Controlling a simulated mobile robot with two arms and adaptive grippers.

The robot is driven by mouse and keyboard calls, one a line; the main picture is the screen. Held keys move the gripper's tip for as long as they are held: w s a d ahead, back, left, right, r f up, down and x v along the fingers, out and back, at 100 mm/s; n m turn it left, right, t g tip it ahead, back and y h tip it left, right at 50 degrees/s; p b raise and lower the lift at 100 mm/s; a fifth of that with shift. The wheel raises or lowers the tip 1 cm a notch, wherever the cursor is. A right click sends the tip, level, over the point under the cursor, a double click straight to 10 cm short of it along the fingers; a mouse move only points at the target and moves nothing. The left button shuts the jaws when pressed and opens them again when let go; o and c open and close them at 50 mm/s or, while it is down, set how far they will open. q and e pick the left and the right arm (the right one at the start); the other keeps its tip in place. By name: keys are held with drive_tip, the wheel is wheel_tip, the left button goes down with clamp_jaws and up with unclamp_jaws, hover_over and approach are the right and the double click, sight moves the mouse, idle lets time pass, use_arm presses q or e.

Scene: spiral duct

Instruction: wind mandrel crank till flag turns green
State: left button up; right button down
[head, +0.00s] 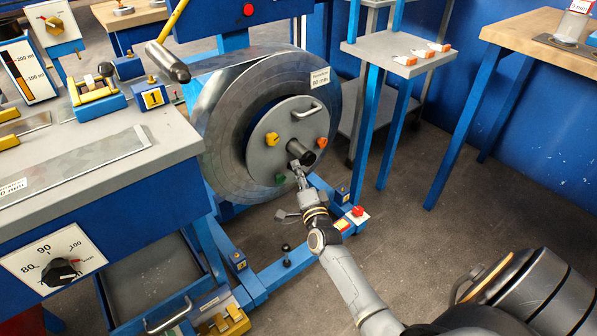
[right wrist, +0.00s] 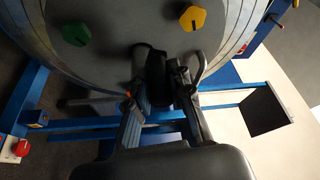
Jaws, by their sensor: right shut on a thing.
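The mandrel is a large steel drum (head: 222,120) with a grey round face plate (head: 270,165) towards me. The plate carries a dark cylindrical crank grip (head: 303,149), a bar handle (head: 312,111), and yellow, orange and green knobs. My right gripper (head: 296,168) reaches up to the dark grip. In the right wrist view the fingers of the right gripper (right wrist: 160,85) are shut on the dark grip (right wrist: 157,72), below the green knob (right wrist: 76,34) and the yellow knob (right wrist: 192,19). I cannot make out a separate flag. My left gripper is out of view.
A blue workbench with a grey top (head: 165,130) stands at left, with a dial (head: 60,270) on its front. A yellow lever with a dark grip (head: 167,62) sticks out above it. A blue floor frame (head: 285,265) lies below the drum. A small shelf (head: 385,50) stands behind right.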

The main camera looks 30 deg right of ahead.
drive_tip(key=shift+d+r, duration=0.1)
drive_tip(key=shift+r, duration=0.05)
drive_tip(key=c, duration=1.2)
unclamp_jaws()
drive_tip(key=shift+s+f, duration=0.15)
drive_tip(key=shift+f, duration=0.05)
drive_tip(key=v, duration=1.1)
drive_tip(key=shift+s+a, duration=0.25)
drive_tip(key=shift+s, duration=0.05)
